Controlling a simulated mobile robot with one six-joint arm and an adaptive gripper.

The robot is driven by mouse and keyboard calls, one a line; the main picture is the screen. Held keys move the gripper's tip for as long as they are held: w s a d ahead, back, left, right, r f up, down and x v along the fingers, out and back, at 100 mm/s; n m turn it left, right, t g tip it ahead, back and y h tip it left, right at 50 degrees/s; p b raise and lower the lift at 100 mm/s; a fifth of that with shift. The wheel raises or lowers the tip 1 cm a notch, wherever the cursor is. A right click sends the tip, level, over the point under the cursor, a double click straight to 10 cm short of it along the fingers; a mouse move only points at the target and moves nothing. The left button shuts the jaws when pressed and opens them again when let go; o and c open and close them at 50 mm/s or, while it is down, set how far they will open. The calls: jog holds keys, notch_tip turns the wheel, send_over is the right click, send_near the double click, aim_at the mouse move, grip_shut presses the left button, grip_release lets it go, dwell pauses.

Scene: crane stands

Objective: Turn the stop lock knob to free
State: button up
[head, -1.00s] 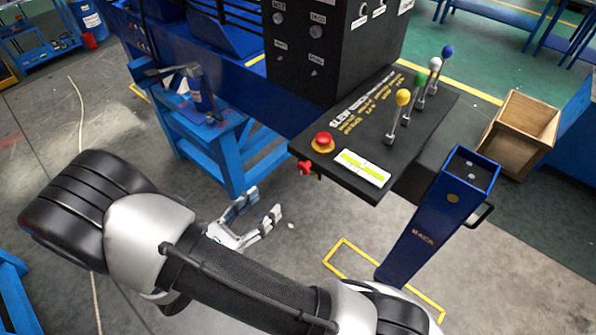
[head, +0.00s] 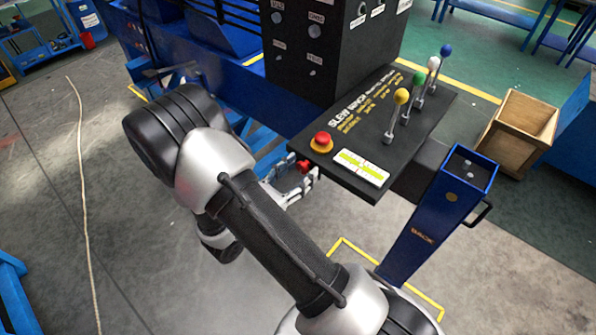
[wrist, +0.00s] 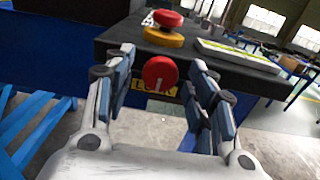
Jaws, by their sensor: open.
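The stop lock knob (wrist: 160,74) is a round red knob with a white mark pointing down, on the front edge of the black control panel, above a yellow label partly reading "LOCK". In the head view the red knob (head: 303,166) shows below the panel's left corner. My gripper (wrist: 163,82) is open, its two fingers on either side of the knob in the wrist view, with a gap on both sides. In the head view my gripper (head: 301,183) is at the knob, partly hidden by my arm. The rest of the label is hidden.
A red stop button on a yellow base (head: 321,142) sits on the control panel (head: 352,128) just above the knob. Levers with coloured balls (head: 401,97) stand further right. A blue post (head: 437,216) stands right, a wooden crate (head: 519,135) beyond it.

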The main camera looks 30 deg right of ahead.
jog(key=c, duration=1.1)
jog(key=shift+n, duration=0.3)
jog(key=n+p, duration=0.2)
jog(key=n, duration=0.1)
jog(key=shift+r+n, duration=0.1)
jog(key=shift+n, duration=0.2)
jog(key=n+p, duration=0.2)
jog(key=n, duration=0.2)
jog(key=shift+s, duration=0.1)
jog(key=n+p, duration=0.2)
jog(key=n, duration=0.3)
jog(key=n+p, duration=0.1)
jog(key=n, duration=0.3)
jog(key=shift+n+p, duration=0.3)
jog(key=shift+p, duration=0.05)
